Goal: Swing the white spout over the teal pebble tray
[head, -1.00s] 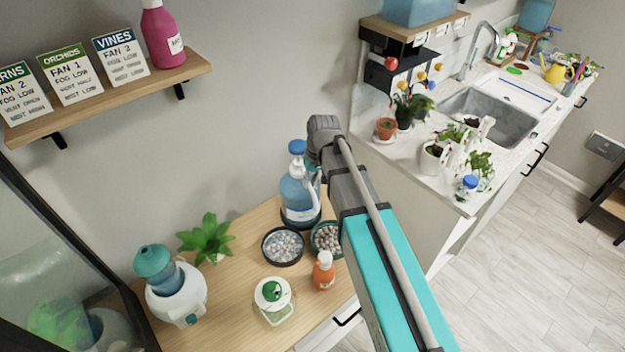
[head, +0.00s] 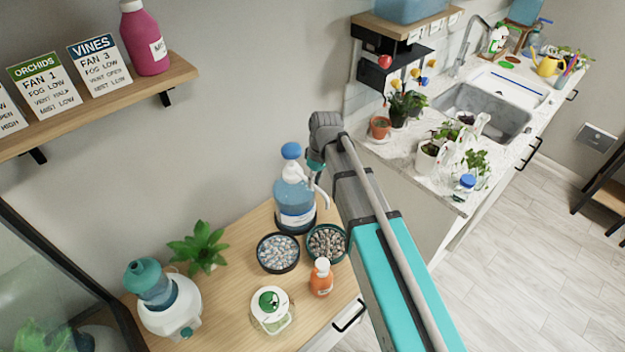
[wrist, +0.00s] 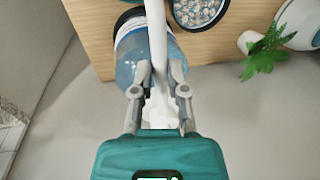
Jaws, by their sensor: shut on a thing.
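The white spout (head: 321,190) tops a clear pump bottle (head: 294,208) of blue liquid with a blue cap. My gripper (wrist: 161,95) is shut on the white spout (wrist: 156,45), one finger on each side. In the head view my gripper is mostly hidden behind my arm. The teal pebble tray (head: 344,252) sits right of the bottle; its rim also shows at the wrist view's top edge (wrist: 130,2). The spout points toward the front right, on the teal tray's side. Its tip is cut off in the wrist view, so I cannot tell whether it is over the pebbles.
A black pebble tray (head: 278,268) touches or nearly touches the teal one. An orange bottle (head: 321,281), a white-lidded jar (head: 270,312), a green plant (head: 200,247) and a white humidifier (head: 170,312) share the wooden top. A shelf (head: 130,92) hangs above.

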